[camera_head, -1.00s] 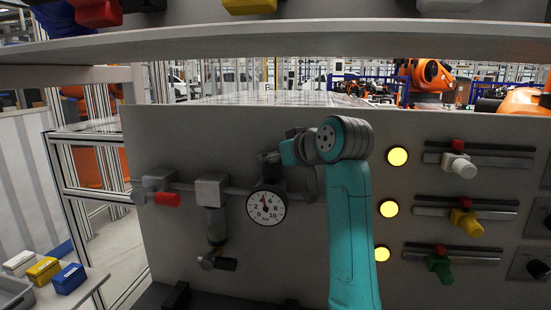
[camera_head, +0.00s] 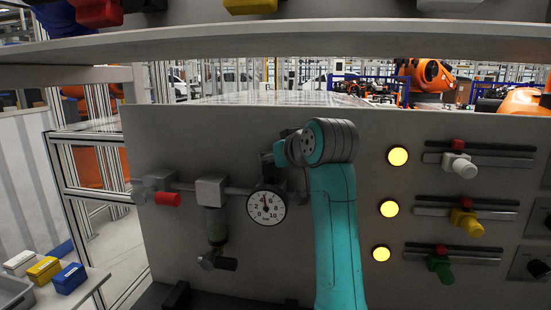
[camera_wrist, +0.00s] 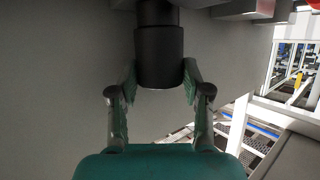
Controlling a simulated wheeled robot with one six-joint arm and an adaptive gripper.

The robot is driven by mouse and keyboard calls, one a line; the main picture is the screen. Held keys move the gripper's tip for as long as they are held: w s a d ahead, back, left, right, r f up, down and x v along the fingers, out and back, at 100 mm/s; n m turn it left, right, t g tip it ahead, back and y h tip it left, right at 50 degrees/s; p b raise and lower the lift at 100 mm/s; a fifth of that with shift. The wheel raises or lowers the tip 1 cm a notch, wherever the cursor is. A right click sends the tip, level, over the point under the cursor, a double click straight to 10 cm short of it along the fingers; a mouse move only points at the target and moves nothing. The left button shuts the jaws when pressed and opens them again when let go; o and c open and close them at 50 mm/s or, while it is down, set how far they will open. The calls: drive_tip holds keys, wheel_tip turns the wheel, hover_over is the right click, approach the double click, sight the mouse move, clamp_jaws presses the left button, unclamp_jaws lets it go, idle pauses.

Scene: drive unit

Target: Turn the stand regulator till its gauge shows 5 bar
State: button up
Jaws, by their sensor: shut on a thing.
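The round white gauge (camera_head: 266,208) hangs on the pipe of the grey panel, marked 0 to 10. Its needle points nearly straight up, between the 4 and the 6; the exact reading is too small to tell. The black regulator knob (camera_wrist: 160,60) shows in the wrist view, with my gripper (camera_wrist: 160,85) shut on it, one finger on each side. In the head view my teal arm and wrist cover most of the regulator, just above and right of the gauge.
Left of the gauge, the pipe carries a filter unit (camera_head: 213,192) and a red-ended valve (camera_head: 167,199). Right of my arm are yellow lamps (camera_head: 389,208) and sliders with white, yellow and green handles (camera_head: 467,220). A shelf edge (camera_head: 300,43) crosses above.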

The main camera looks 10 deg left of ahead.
drive_tip(key=o, duration=0.9)
drive_tip(key=v, duration=1.2)
drive_tip(key=shift+f, duration=0.15)
